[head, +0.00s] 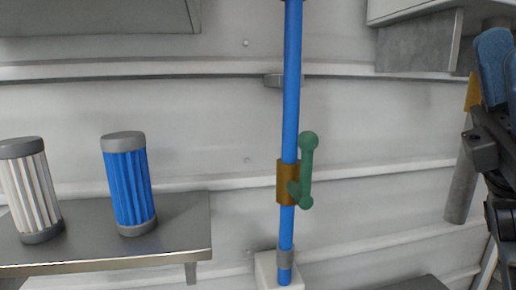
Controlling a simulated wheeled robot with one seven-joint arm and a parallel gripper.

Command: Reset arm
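What looks like my gripper (503,72), dark with blue pads, shows at the right edge, partly cut off by the frame. Its pads point upward, and I cannot tell whether they are open or shut, or whether anything is between them. It is well to the right of the blue pipe (291,90). A brass-coloured valve (287,182) sits on the pipe, with a green handle (307,170) standing upright beside it.
A grey shelf (185,230) at the left holds a white ribbed cartridge (32,190) and a blue ribbed cartridge (128,183), both with grey caps. A grey cylinder (463,185) hangs near my arm at the right. A grey box (100,15) overhangs the upper left.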

